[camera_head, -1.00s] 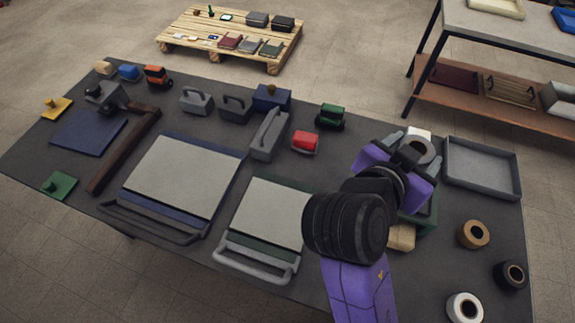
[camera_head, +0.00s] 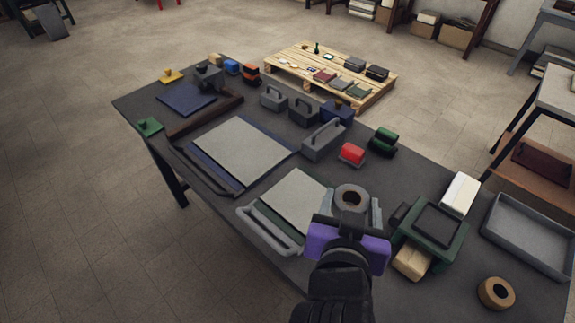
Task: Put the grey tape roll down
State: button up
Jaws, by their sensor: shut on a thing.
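The grey tape roll (camera_head: 352,188), with a brown core, is between the fingers of my gripper (camera_head: 353,206). My gripper is shut on it. The hole of the roll faces up toward the camera. Roll and gripper are over the dark table (camera_head: 220,112), just right of the green-edged grey pad and left of the green frame-like box. I cannot tell whether the roll touches the table or is above it.
The green box (camera_head: 441,251) stands close on the right, with a white block (camera_head: 460,193) behind it and a wooden block (camera_head: 411,262) in front. A brown tape roll (camera_head: 496,292) and a grey tray (camera_head: 535,236) are farther right. A red-topped block (camera_head: 352,153) stands behind.

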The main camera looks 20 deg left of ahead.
jog(key=shift+a+r, duration=0.15)
jog(key=shift+a+f, duration=0.1)
jog(key=shift+f, duration=0.25)
notch_tip(320, 180, down, 19)
jog(key=shift+f+b, duration=0.1)
jog(key=shift+b, duration=0.6)
jog(key=shift+f, duration=0.1)
jog(key=o, duration=1.4)
jog(key=shift+r, duration=0.2)
jog(key=b+v, duration=0.1)
jog(key=v, duration=1.1)
jog(key=shift+f, duration=0.1)
